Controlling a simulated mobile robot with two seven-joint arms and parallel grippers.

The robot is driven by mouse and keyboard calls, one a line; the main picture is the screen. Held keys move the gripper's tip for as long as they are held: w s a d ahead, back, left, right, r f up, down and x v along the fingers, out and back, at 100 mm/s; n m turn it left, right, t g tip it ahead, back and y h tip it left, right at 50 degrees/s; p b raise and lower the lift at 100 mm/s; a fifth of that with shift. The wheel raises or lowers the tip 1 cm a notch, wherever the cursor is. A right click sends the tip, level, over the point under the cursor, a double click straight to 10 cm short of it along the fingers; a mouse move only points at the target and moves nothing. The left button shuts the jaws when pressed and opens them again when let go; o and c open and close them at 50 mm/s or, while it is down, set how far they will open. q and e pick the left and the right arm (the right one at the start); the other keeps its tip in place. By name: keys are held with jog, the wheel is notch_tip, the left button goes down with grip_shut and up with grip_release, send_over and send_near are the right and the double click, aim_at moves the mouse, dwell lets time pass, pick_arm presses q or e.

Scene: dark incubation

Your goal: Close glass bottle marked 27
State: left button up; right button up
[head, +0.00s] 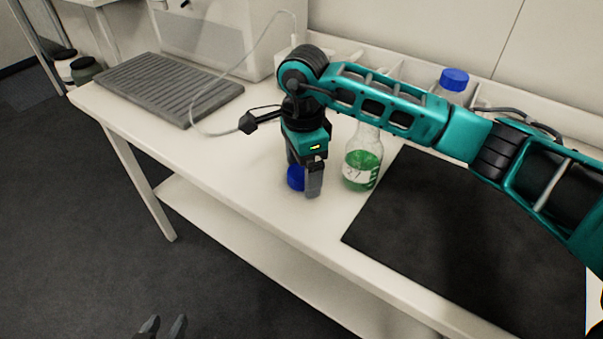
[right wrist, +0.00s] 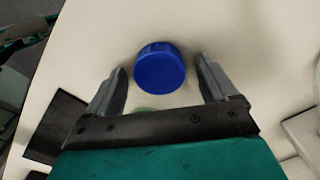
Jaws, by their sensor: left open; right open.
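A blue screw cap (head: 296,178) lies on the white bench, partly hidden by my right gripper (head: 308,184). In the right wrist view the cap (right wrist: 160,68) shows between the two spread fingers (right wrist: 163,82), with a gap on each side. A glass bottle (head: 362,170) with green contents and green markings stands upright just right of that gripper. Its top is hidden behind my right arm, and no number can be read. My left gripper (head: 163,326) is at the bottom edge of the head view, low and away from the bench, open and empty.
A dark mat (head: 455,235) covers the bench right of the bottle. A blue-capped bottle (head: 453,82) stands at the back, partly behind my right arm. A ribbed grey plate (head: 165,88) and a white appliance (head: 215,38) are at the left. The front left bench is clear.

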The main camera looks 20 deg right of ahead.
aim_at(303, 171)
jog(key=shift+c, duration=0.4)
jog(key=c, duration=1)
jog(key=shift+c, duration=0.2)
notch_tip(303, 171, up, 20)
jog(key=p, duration=0.2)
